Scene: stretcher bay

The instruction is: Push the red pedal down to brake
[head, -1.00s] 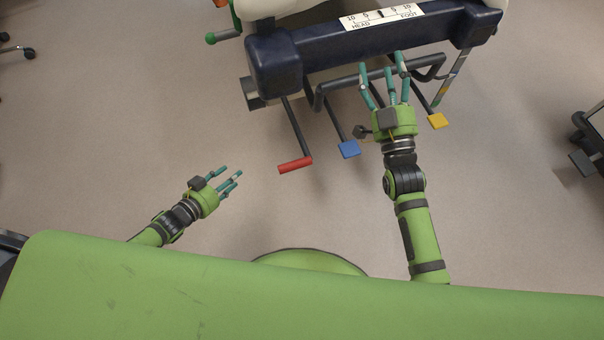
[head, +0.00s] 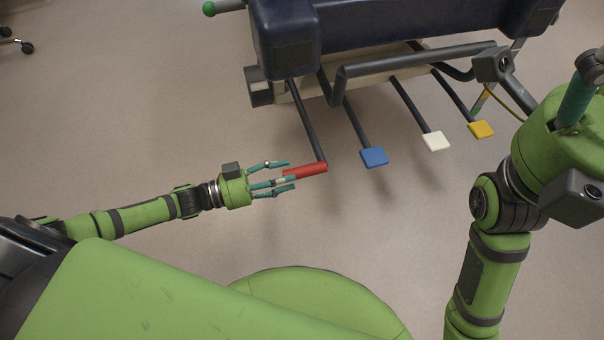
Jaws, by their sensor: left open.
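The red pedal (head: 308,170) is a short red bar at the end of a dark lever (head: 308,120) under the left end of the stretcher. My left gripper (head: 284,176) is open, its teal fingers spread and pointing right at the pedal's left end. The fingertips overlap that end in the picture; I cannot tell whether they touch it or are above it. My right gripper (head: 578,97) is large and close at the right edge. Only part of its fingers shows, so its opening is unclear.
A blue pedal (head: 374,157), a white pedal (head: 435,141) and a yellow pedal (head: 481,130) hang to the right of the red one. The dark blue stretcher end (head: 400,30) and a black push bar (head: 400,63) are above them.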

